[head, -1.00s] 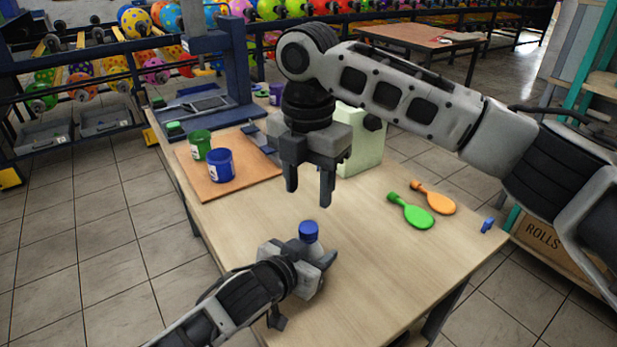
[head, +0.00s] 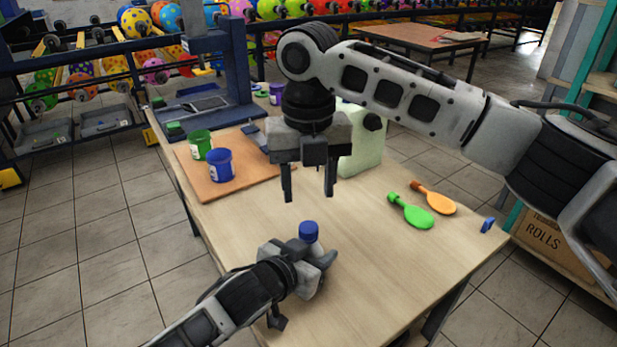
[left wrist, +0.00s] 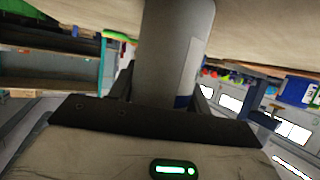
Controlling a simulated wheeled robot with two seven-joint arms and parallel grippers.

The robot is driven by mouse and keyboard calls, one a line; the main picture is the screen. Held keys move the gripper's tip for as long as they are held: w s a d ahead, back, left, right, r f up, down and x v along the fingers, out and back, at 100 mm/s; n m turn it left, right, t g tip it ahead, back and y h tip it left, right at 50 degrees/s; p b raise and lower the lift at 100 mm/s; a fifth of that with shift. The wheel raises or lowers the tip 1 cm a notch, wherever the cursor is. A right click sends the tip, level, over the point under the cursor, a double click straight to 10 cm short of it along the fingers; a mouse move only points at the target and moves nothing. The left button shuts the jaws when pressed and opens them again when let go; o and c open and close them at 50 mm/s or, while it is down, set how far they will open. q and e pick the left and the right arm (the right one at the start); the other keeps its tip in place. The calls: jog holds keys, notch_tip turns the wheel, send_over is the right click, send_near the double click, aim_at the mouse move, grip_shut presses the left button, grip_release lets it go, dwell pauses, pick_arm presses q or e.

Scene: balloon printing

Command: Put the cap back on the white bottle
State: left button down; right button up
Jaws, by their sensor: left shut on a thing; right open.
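The white bottle stands in the left wrist view (left wrist: 172,55) between the fingers of my left gripper (left wrist: 160,95), which is shut on it. In the head view my left gripper (head: 310,268) hides most of the bottle. The blue cap (head: 308,231) sits at the bottle's top, above the left gripper; whether it is screwed tight I cannot tell. My right gripper (head: 309,193) is open and empty, pointing down above and behind the cap, clear of it.
A blue pot (head: 221,166) and a green pot (head: 200,144) stand on a brown board (head: 250,180). A pale green canister (head: 362,145) stands behind the right gripper.

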aim_at(308, 227)
notch_tip(308, 227, down, 7)
jog(key=shift+f, duration=0.15)
dwell(0.4)
jog(key=c, duration=1)
jog(key=m, duration=0.4)
jog(key=shift+s+m, duration=0.1)
jog(key=shift+m, duration=0.3)
jog(key=m, duration=0.4)
jog(key=shift+m, duration=0.4)
jog(key=m, duration=0.5)
jog(key=shift+a, duration=0.1)
jog(key=m, duration=0.4)
jog(key=shift+m, duration=0.4)
jog(key=o, duration=1.1)
jog(key=shift+c, duration=0.2)
